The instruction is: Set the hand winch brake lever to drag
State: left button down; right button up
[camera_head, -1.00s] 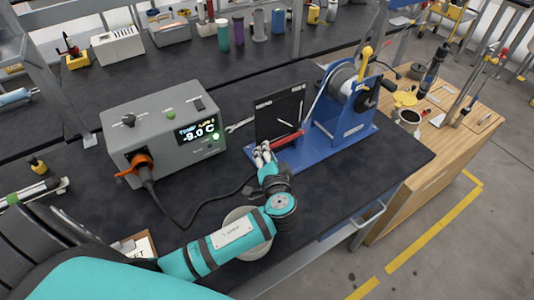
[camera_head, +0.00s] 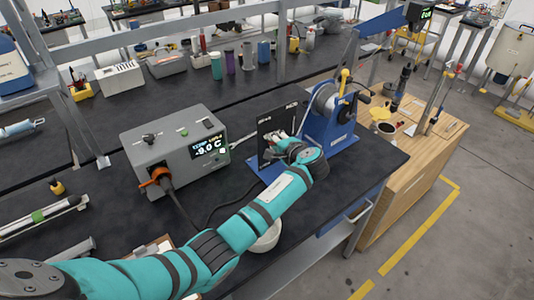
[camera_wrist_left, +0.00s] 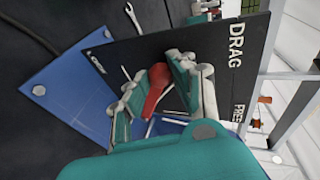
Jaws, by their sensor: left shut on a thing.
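The hand winch (camera_head: 330,115) is blue with a drum and stands on the bench. A black upright panel (camera_head: 270,125) is fixed at its left end, with a blue base plate (camera_wrist_left: 75,95) below. In the head view my left gripper (camera_head: 276,141) hides the lever. My right gripper is out of view.
A grey box (camera_head: 175,150) with a lit display and cable stands left of the winch. A wrench (camera_head: 242,142) lies behind the panel. A yellow-knobbed handle (camera_head: 345,76) and black crank (camera_head: 363,97) are on the winch's right side. A pale bowl (camera_head: 265,238) sits under my left arm.

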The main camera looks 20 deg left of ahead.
pick_arm(q)
jog(key=shift+w+d+r+m+g+p, duration=0.2)
jog(key=shift+w+d+r+m+g, duration=0.1)
jog(key=shift+w+r+m, duration=0.15)
jog(key=shift+w+d+r+m+g+p, duration=0.2)
jog(key=shift+w+r+m+g, duration=0.1)
jog(key=shift+r, duration=0.25)
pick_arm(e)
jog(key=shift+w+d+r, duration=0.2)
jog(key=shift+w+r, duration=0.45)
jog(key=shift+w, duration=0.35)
pick_arm(q)
jog(key=c, duration=1.4)
grip_release()
jog(key=shift+o, duration=1.4)
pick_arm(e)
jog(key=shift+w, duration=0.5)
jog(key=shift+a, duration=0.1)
